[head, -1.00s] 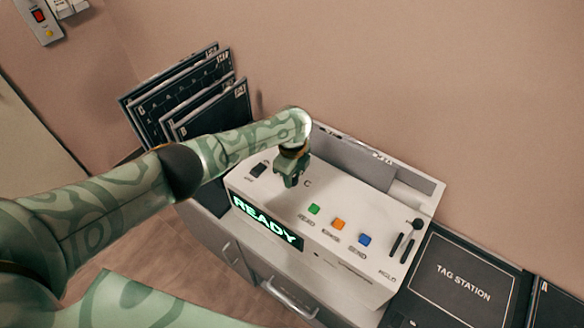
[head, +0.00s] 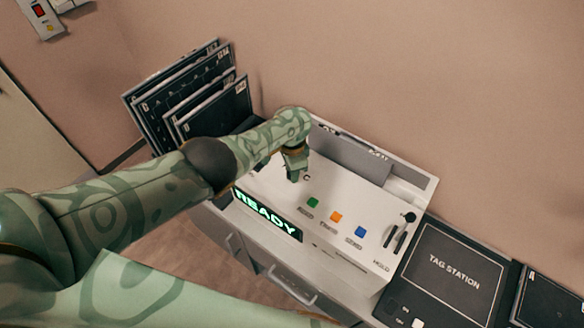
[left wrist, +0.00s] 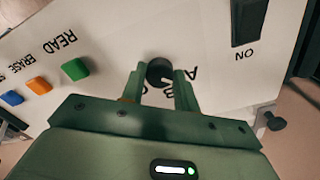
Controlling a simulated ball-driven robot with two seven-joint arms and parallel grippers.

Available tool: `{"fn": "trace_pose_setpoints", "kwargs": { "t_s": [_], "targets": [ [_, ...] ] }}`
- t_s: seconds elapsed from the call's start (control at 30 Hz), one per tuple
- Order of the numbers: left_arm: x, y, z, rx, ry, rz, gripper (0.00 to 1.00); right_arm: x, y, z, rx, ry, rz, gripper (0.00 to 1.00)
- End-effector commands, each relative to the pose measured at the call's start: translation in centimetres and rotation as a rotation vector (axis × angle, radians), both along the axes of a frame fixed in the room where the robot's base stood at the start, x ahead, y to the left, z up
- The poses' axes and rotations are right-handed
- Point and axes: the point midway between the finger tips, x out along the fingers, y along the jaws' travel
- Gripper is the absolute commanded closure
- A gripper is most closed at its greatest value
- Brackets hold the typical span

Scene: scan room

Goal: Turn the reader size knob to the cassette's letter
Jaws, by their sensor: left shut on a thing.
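The white reader (head: 340,215) stands on a cabinet and its display (head: 268,215) reads READY. My left gripper (head: 295,172) points down at the reader's top in the head view, hiding the knob there. In the left wrist view its fingers (left wrist: 158,80) are shut on the knob, one on each side. The knob's pointer cannot be made out. My right gripper is out of view.
Green (head: 313,203), orange (head: 336,217) and blue (head: 360,232) buttons line the reader's top, with a lever (head: 408,220) at its right. A black ON switch (left wrist: 248,20) is close to the knob. Dark panels (head: 190,95) stand behind left. A tag station (head: 455,270) lies right.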

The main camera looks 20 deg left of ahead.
Motion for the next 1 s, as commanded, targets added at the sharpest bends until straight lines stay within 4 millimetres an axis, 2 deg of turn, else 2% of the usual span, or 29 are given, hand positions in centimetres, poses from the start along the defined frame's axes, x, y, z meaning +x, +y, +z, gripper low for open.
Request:
{"fn": "trace_pose_setpoints", "kwargs": {
  "t_s": [0.4,0.97,1.0],
  "targets": [
    [0.03,0.03,0.05,0.000,0.000,0.196,0.92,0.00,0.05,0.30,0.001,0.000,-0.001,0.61],
    [0.06,0.07,0.07,0.002,-0.002,0.227,0.92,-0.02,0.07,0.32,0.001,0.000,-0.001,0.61],
    [0.07,0.06,0.07,0.002,-0.002,0.227,0.64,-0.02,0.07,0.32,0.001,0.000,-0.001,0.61]
  ]
}}
